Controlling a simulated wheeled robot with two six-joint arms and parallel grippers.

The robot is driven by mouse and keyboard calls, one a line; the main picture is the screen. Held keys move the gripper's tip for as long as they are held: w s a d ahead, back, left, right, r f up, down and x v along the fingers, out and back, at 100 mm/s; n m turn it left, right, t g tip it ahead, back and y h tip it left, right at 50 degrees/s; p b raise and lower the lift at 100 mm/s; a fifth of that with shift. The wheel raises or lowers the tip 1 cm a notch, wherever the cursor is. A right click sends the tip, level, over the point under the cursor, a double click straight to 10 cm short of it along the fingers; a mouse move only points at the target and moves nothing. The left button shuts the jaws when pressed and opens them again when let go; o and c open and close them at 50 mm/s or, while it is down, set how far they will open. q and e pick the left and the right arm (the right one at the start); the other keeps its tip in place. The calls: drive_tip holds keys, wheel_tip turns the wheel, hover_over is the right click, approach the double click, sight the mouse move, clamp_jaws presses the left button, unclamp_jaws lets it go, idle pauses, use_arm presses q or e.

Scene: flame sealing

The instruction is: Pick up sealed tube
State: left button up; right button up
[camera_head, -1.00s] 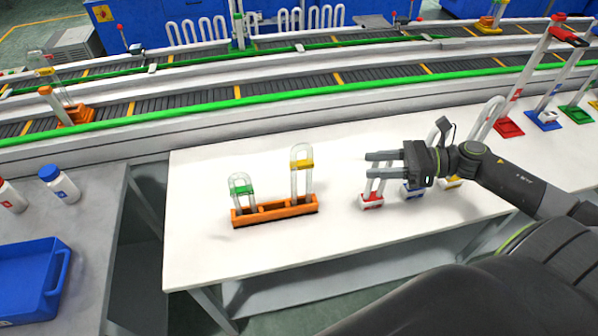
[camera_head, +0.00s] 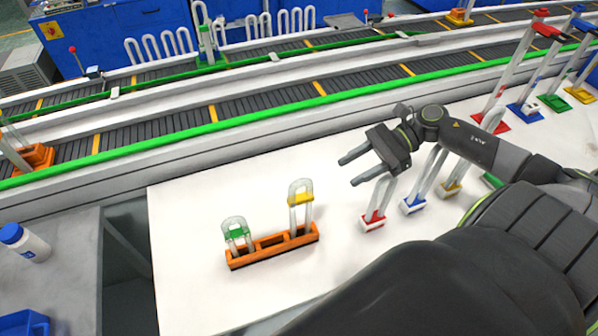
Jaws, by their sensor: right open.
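An orange rack (camera_head: 272,247) stands on the white table. It holds a clear U-shaped tube with a green band (camera_head: 236,233) at its left end and a taller clear tube with a yellow band (camera_head: 301,204) at its right end. Both tubes stand upright. I cannot tell which tube is sealed. My right gripper (camera_head: 347,171) is open and empty. It is above the table, to the right of and behind the yellow-banded tube, apart from it, with its fingers pointing left. My left gripper is out of view.
Tubes in red (camera_head: 373,221), blue (camera_head: 413,205) and yellow (camera_head: 450,189) bases stand below and right of my right gripper. A conveyor (camera_head: 260,108) runs behind the white table (camera_head: 190,220).

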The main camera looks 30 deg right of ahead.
sight(305, 195)
drive_tip(key=p+x, duration=0.7)
drive_tip(key=x, duration=0.6)
drive_tip(key=shift+r, duration=0.1)
drive_tip(key=shift+w+a+f, duration=0.15)
drive_tip(key=shift+a+f, duration=0.3)
drive_tip(key=shift+a, duration=0.1)
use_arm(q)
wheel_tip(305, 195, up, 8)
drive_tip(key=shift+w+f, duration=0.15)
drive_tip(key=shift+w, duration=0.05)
use_arm(e)
clamp_jaws()
